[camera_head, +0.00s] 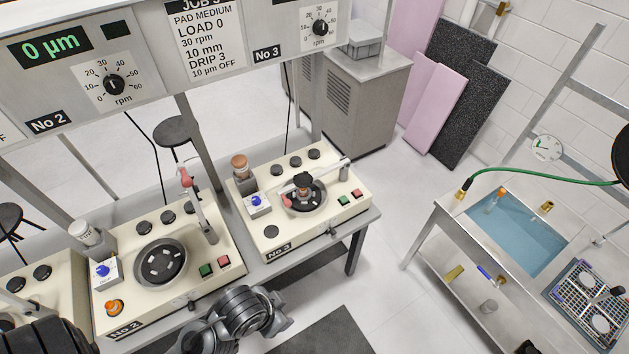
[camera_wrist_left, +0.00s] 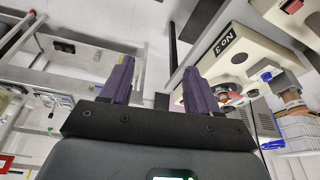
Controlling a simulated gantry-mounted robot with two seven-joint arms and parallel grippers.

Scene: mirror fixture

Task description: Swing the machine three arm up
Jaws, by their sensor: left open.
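Machine three (camera_head: 277,239), a cream box labelled No 3, stands at the right end of the bench. Its silver arm (camera_head: 327,173) lies lowered from the right-hand post across the round dark plate (camera_head: 318,205). A dark knob (camera_head: 303,180) sits on the arm above the plate, and the arm's red tip (camera_head: 286,200) points left. My left gripper (camera_wrist_left: 158,68) is open and empty, with purple fingers, in the left wrist view. Machine three (camera_wrist_left: 245,40) shows there beyond the right finger, apart from it. My grey arm links enter low in the head view; its fingertips are not clear there. My right gripper is not in view.
Machine two (camera_head: 219,242) stands to the left, its arm (camera_head: 197,205) raised with a red tip. A bottle with a brown top (camera_head: 240,165) and a blue-knobbed box (camera_head: 257,203) sit on machine three's left side. A sink (camera_head: 515,230) stands far right, with open floor between.

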